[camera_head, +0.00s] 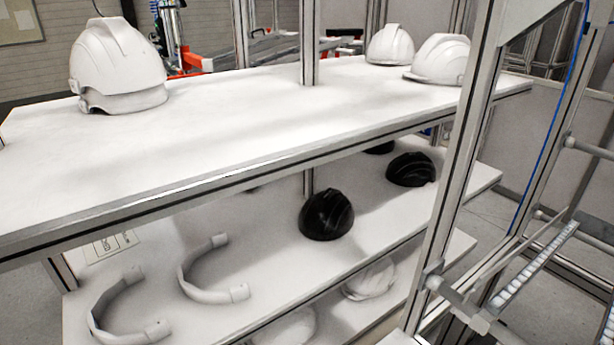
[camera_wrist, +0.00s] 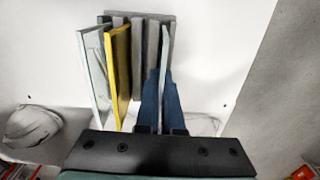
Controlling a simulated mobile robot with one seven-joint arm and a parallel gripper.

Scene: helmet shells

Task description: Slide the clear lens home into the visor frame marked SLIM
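In the wrist view, the two blue fingers of my gripper (camera_wrist: 161,103) stand close on either side of a thin clear pane (camera_wrist: 164,62), which looks like a clear lens. The pane stands on edge and fills the narrow gap between them. To its left, a grey slotted rack (camera_wrist: 138,19) holds a yellow pane (camera_wrist: 118,65) and another clear pane (camera_wrist: 93,75), both on edge. In the head view, two white curved frames, a left one (camera_head: 98,312) and a right one (camera_head: 187,280), lie on the middle shelf. No SLIM marking is legible. My gripper is outside the head view.
White helmets (camera_head: 118,60) stand on the top shelf (camera_head: 250,115), whose middle is clear. Black shells (camera_head: 326,215) sit on the shelf below, near a label sheet (camera_head: 110,245). A metal upright (camera_head: 455,170) stands at right. A white shell (camera_wrist: 33,127) lies left in the wrist view.

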